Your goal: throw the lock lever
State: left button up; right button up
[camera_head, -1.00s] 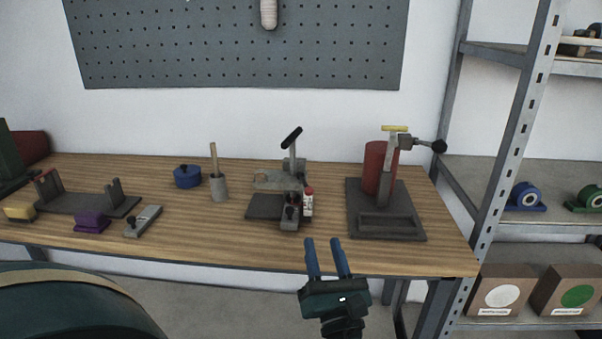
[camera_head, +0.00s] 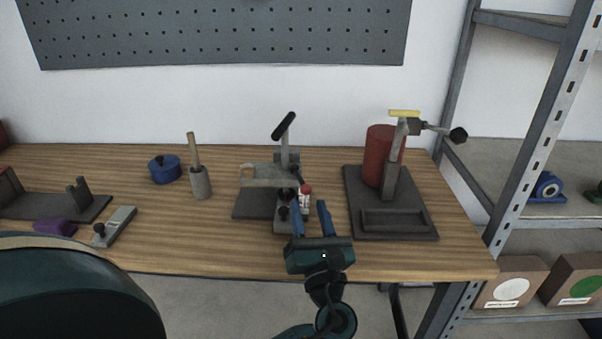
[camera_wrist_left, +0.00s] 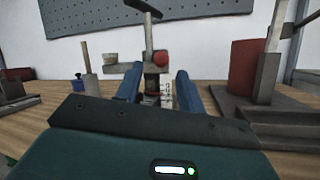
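A grey fixture (camera_head: 255,175) stands mid-bench, with an upright lever topped by a slanted black grip (camera_head: 283,126). The grip also shows at the top of the left wrist view (camera_wrist_left: 146,9). A second device, a press (camera_head: 392,222), has a side arm ending in a black knob (camera_head: 458,135). I cannot tell which is the lock lever. My left gripper (camera_head: 310,204) is open, in front of the fixture; its fingers (camera_wrist_left: 158,88) hold nothing visible. My right gripper is out of view.
A red cylinder (camera_head: 379,158) stands at the press. A metal shelf (camera_head: 535,120) stands right.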

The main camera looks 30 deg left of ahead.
aim_at(300, 179)
pick_arm(q)
jog(key=p+x, duration=0.1)
jog(key=x, duration=0.7)
jog(key=shift+w+a, duration=0.1)
jog(key=shift+a, duration=0.05)
grip_shut()
